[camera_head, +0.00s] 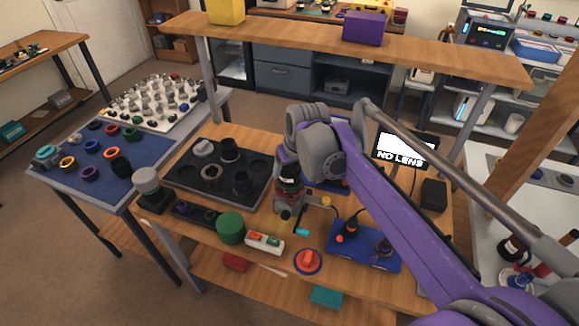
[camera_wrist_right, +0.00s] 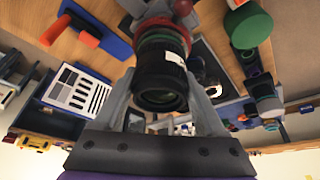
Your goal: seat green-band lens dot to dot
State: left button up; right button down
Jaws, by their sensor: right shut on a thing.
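My right gripper (camera_head: 289,184) comes down at the centre of the bench and is shut on a black lens (camera_wrist_right: 160,78). A red ring (camera_wrist_right: 165,30) shows just beyond the lens. In the head view the lens is above or on a grey stand (camera_head: 289,206); I cannot tell whether they touch. The alignment dots cannot be made out. A screen (camera_head: 405,150) reads "NO LENS". My left gripper is not in view.
A black tray (camera_head: 180,180) with several lens parts lies left of the stand. A green cylinder (camera_head: 230,228), a red button (camera_head: 307,260) and a blue board (camera_head: 345,262) are along the front. A blue mat (camera_head: 75,185) with coloured rings is farther left.

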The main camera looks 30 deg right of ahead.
jog(key=shift+f, duration=0.15)
dwell(0.4)
grip_release()
jog(key=v, duration=1)
jog(key=shift+s+r+p, duration=0.2)
jog(key=shift+r+p, duration=0.15)
